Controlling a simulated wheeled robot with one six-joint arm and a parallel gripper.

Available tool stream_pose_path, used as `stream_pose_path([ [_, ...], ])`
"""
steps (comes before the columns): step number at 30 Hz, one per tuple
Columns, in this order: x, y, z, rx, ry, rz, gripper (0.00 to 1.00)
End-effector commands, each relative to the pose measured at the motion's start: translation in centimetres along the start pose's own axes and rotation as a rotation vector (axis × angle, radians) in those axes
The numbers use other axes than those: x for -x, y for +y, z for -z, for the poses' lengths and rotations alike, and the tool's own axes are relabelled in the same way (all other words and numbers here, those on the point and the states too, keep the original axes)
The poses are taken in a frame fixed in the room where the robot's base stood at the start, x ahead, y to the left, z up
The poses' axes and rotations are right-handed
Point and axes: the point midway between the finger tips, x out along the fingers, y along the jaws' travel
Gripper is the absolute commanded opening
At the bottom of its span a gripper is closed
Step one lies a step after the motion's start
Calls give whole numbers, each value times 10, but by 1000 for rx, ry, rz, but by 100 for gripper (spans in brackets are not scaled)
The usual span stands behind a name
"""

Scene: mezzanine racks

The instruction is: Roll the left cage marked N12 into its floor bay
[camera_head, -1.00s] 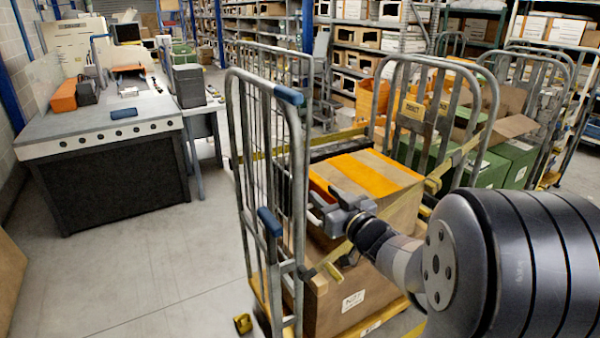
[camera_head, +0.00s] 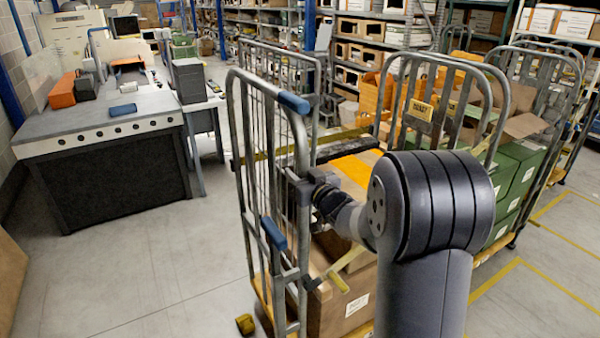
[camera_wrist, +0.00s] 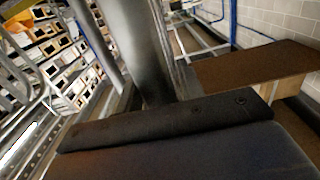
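The left cage (camera_head: 283,100) is a grey metal roll cage with blue grips, standing upright in front of me. Brown boxes (camera_head: 330,310) and an orange-topped item (camera_head: 352,168) are inside it. No N12 marking is readable. My gripper (camera_head: 305,187) is at the near upright of the cage's left side frame, at about mid height, touching or very close to it. In the wrist view, a grey tube fills the upper middle, just beyond a dark gripper part (camera_wrist: 165,122). Whether the fingers are closed around the tube is hidden. My arm covers the cage's right front.
A second cage (camera_head: 497,85) with green crates (camera_head: 515,165) stands close on the right. Yellow floor lines (camera_head: 540,264) mark bare floor at far right. A workbench (camera_head: 100,135) stands at left, with clear floor between it and the cage. Racks line the back.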

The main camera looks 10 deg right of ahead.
Motion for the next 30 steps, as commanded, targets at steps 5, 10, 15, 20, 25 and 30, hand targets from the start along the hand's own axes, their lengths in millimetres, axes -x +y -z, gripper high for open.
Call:
stream_pose_path([
  [5, 0, 0, 0, 0, 0, 0, 34],
  [10, 0, 0, 0, 0, 0, 0, 20],
  [15, 0, 0, 0, 0, 0, 0, 6],
  [20, 0, 0, 0, 0, 0, 0, 0],
  [25, 0, 0, 0, 0, 0, 0, 0],
  [30, 0, -3, -1, 0, 0, 0, 0],
])
